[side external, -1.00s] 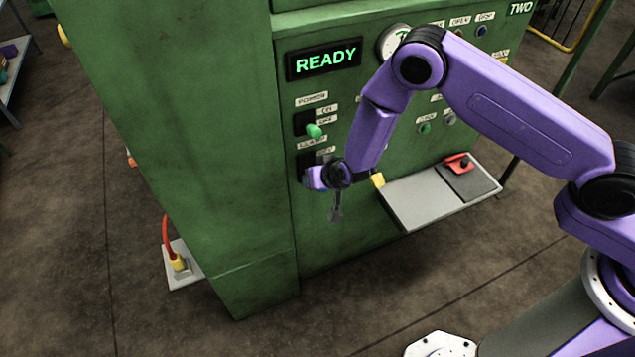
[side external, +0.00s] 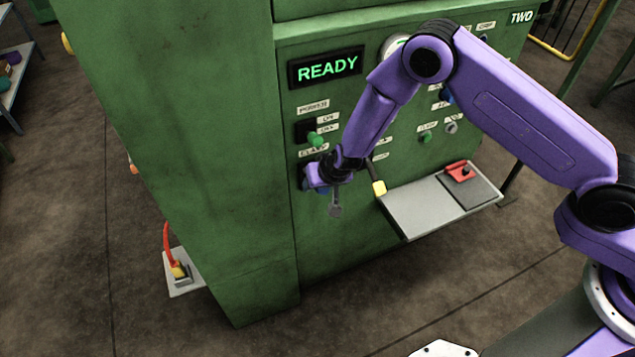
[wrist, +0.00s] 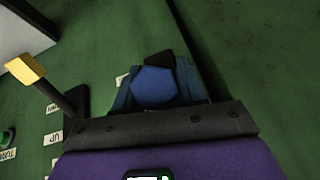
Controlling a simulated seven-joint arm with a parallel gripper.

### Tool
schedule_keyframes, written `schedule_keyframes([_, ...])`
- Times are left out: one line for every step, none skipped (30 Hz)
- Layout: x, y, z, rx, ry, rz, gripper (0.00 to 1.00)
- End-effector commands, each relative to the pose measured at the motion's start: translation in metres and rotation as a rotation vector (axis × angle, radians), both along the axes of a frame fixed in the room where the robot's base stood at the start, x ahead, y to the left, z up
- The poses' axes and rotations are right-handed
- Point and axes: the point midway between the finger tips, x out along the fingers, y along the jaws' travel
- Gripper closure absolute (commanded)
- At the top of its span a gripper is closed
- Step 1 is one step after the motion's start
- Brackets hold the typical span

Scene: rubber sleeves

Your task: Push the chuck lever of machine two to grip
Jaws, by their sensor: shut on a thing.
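The green machine (side external: 235,215) carries a plate reading TWO at its upper right and a lit READY display (side external: 325,67). In the wrist view a blue lever knob (wrist: 155,88) lies between the fingers of my gripper (wrist: 157,78). The fingers are shut on it from both sides. In the side view my gripper (side external: 312,180) is against the lower left of the panel, below the green-knobbed power lever (side external: 315,140). My wrist hides most of the blue lever, its slot and its labels there, so its exact position cannot be told.
A yellow-tipped lever (side external: 379,188) stands out just right of my wrist and also shows in the wrist view (wrist: 27,68). A grey shelf (side external: 410,210) with a red item (side external: 459,171) juts out at the right. The floor in front is clear.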

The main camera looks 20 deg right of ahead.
Motion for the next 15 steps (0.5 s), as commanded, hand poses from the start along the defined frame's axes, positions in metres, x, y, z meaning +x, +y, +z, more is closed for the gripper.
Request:
schedule_keyframes([0.0002, 0.0005, 0.001, 0.003, 0.0, -0.001, 0.56])
schedule_keyframes([0.0002, 0.0006, 0.001, 0.003, 0.0, -0.001, 0.47])
schedule_keyframes([0.0003, 0.0005, 0.0009, 0.002, 0.0, -0.001, 0.39])
schedule_keyframes([0.0003, 0.0005, 0.0009, 0.002, -0.001, -0.001, 0.39])
schedule_keyframes([0.0003, 0.0004, 0.0008, 0.002, -0.001, -0.001, 0.39])
schedule_keyframes([0.0003, 0.0004, 0.0008, 0.002, -0.001, -0.001, 0.39])
schedule_keyframes([0.0003, 0.0004, 0.0008, 0.002, -0.001, -0.001, 0.39])
schedule_keyframes([0.0005, 0.0003, 0.0008, 0.002, -0.001, -0.001, 0.39])
schedule_keyframes([0.0005, 0.0002, 0.0007, 0.002, -0.001, -0.001, 0.39])
schedule_keyframes([0.0005, 0.0002, 0.0007, 0.002, -0.001, -0.001, 0.39])
schedule_keyframes([0.0004, 0.0003, 0.0009, 0.002, -0.002, -0.002, 0.39])
schedule_keyframes([0.0002, 0.0002, 0.0015, 0.002, -0.002, -0.002, 0.39])
schedule_keyframes([-0.0002, 0.0001, 0.0023, 0.002, -0.002, -0.002, 0.39])
schedule_keyframes([-0.0008, 0.0001, 0.0035, 0.001, -0.002, -0.001, 0.39])
schedule_keyframes([-0.002, -0.0001, 0.0058, 0.001, -0.002, -0.001, 0.39])
